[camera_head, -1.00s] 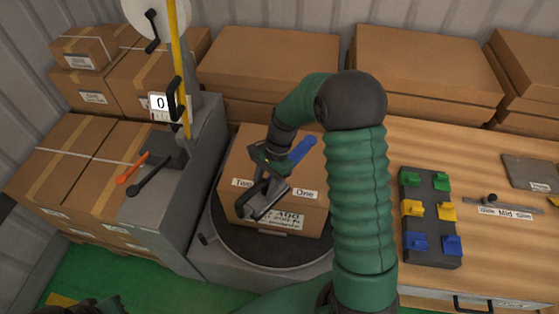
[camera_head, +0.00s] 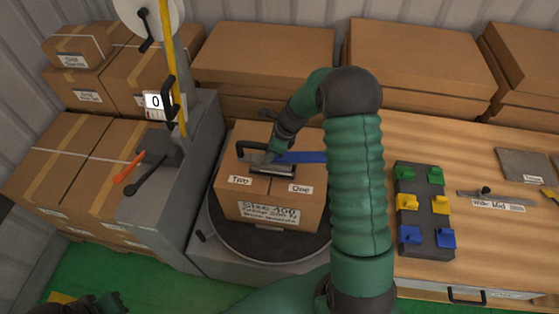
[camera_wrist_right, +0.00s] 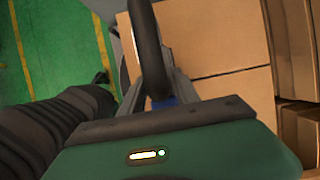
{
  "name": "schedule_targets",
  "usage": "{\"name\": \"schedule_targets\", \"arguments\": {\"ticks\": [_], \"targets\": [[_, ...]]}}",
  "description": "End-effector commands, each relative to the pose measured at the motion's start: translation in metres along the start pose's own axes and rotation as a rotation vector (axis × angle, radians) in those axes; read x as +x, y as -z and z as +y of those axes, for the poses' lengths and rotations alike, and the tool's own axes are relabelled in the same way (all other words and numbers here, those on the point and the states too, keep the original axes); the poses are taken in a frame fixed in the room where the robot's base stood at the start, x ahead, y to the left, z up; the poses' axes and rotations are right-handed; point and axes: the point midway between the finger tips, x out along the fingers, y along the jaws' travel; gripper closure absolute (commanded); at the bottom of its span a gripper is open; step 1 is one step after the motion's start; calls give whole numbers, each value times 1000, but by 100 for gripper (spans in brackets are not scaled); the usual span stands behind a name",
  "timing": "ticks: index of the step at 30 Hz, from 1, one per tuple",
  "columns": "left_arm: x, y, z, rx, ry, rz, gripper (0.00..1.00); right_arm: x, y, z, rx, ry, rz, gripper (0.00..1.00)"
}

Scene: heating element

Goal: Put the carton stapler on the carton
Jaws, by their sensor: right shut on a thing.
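The carton (camera_head: 270,212) stands on a round dark turntable, its top flaps labelled "Two" and "One". The carton stapler, with a blue lever (camera_head: 305,157) and a grey-black body, is at the carton's top near the seam between the flaps. Whether it touches the top is unclear. My right gripper (camera_head: 272,152) is shut on the stapler; its fingers are mostly hidden. In the right wrist view the stapler's black curved handle (camera_wrist_right: 150,50) stands before the carton's top. A dark part at the head view's bottom left seems to be my left gripper (camera_head: 98,304); its jaws are unclear.
A grey post with a yellow strip (camera_head: 174,70) stands left of the carton. Stacked cartons (camera_head: 262,60) line the back. On the wooden table at right are a dark rack with coloured clips (camera_head: 424,210) and a grey plate (camera_head: 524,165).

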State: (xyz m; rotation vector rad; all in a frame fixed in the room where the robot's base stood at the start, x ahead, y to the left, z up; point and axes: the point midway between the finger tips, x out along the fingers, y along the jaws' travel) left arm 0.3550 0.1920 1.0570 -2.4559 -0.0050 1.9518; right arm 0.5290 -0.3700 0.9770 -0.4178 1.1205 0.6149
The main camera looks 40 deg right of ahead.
Motion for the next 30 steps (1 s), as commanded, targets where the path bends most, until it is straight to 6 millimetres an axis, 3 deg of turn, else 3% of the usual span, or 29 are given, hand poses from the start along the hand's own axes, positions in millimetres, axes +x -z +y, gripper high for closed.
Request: {"name": "schedule_targets", "arguments": {"ticks": [4, 12, 19, 26, 27, 30], "targets": [[-13, 3, 0, 0, 0, 0, 100, 11, -30, -23, -6, 2, -2, 100], [-19, 4, 0, 0, 0, 0, 100, 24, -49, -43, -5, 3, -2, 100], [-28, 7, 0, 0, 0, 0, 100, 52, -35, -43, -1, 0, -3, 100], [-27, 6, 0, 0, 0, 0, 100, 57, -33, -43, -3, 2, -3, 100], [-27, 6, 0, 0, 0, 0, 100, 59, -32, -42, -2, -1, 0, 60], [-27, 6, 0, 0, 0, 0, 100, 59, -32, -41, -2, -1, 1, 46]]}}
